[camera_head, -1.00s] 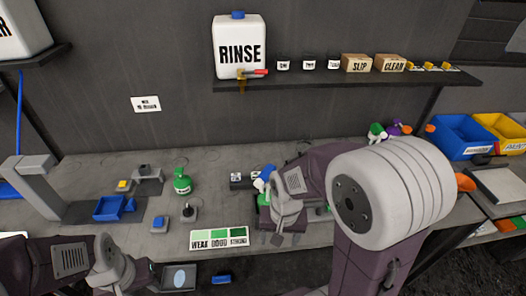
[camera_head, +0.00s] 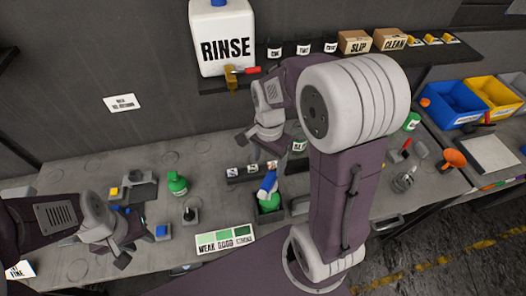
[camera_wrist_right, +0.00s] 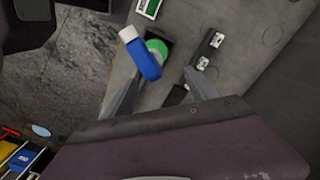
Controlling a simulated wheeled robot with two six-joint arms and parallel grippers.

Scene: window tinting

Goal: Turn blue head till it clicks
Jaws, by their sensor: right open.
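The blue spray head (camera_head: 268,186), with a white part, sits on a green bottle (camera_head: 269,203) in a dark holder on the bench. In the right wrist view the blue head (camera_wrist_right: 148,62) is tilted over the green bottle top (camera_wrist_right: 157,46). My right gripper (camera_head: 264,160) is open and empty, raised above and behind the head. In its wrist view the gripper (camera_wrist_right: 160,90) has one finger on each side of the head's line, apart from it. My left gripper (camera_head: 132,238) is at the bench's left, its fingers apart and empty.
A green bottle (camera_head: 177,184) and a small dark stand (camera_head: 190,211) are left of the holder. The WEAK-GOOD-STRONG card (camera_head: 226,239) lies in front. The RINSE jug (camera_head: 224,40) is on the shelf above. An orange funnel (camera_head: 453,159) is at right.

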